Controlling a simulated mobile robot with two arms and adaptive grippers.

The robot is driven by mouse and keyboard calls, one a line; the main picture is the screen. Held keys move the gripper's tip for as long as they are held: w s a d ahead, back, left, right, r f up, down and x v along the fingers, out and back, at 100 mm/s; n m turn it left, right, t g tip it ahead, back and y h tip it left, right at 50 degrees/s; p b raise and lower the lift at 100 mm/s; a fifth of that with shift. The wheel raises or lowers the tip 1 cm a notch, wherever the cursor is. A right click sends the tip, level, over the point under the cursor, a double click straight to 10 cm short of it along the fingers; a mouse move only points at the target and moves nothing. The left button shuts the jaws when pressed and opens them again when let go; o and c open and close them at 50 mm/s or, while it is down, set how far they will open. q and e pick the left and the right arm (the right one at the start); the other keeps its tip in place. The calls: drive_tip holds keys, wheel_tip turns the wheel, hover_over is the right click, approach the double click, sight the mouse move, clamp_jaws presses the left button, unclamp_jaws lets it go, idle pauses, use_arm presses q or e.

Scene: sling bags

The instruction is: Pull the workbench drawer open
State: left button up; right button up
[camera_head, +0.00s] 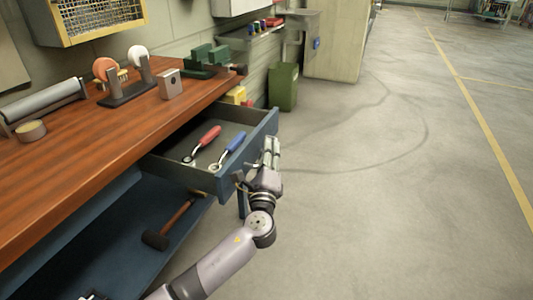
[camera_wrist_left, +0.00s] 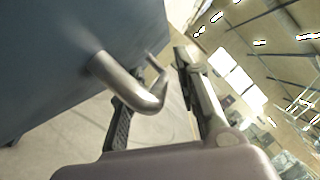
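The blue-grey workbench drawer (camera_head: 247,147) stands pulled out from under the wooden benchtop, so its inside shows. A red-handled tool (camera_head: 207,138) and a blue-handled tool (camera_head: 233,144) lie in it. My left gripper (camera_head: 270,147) is at the outer face of the drawer front. In the left wrist view, the bent metal handle (camera_wrist_left: 122,77) sits on the drawer face (camera_wrist_left: 60,50). The fingers of my left gripper (camera_wrist_left: 152,92) stand apart, with the handle between them; the handle partly hides one finger. A narrow gap shows beside the other finger. My right gripper is not in view.
The wooden benchtop (camera_head: 75,157) carries a grinder (camera_head: 125,75), a grey box (camera_head: 170,84) and a roll of tape (camera_head: 31,131). A hammer (camera_head: 175,219) lies on the lower shelf. A green bin (camera_head: 283,87) stands beyond the drawer. The floor to the right is clear.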

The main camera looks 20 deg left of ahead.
use_arm(q)
drive_tip(key=v, duration=1.2)
